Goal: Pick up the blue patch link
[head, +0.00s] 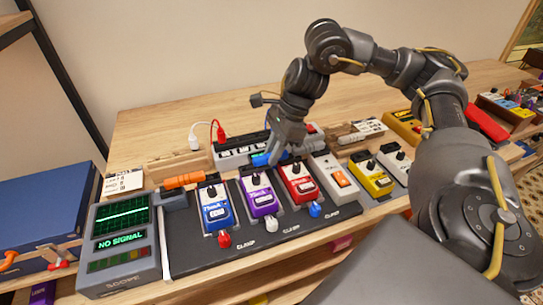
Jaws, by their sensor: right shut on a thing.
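The blue patch link (261,160) shows in the head view as a small blue bar behind the purple and red pedals. My right gripper (276,152) reaches down from above and is shut on the blue patch link. The fingers hide part of it, and I cannot tell whether it is clear of the surface beneath. My left gripper is not in view.
A black board (185,250) bears blue (217,206), purple (258,192) and red (297,183) pedals close in front. An orange link (184,180) lies to the left. A scope (120,243) reads "NO SIGNAL". Bare wood (170,125) lies behind.

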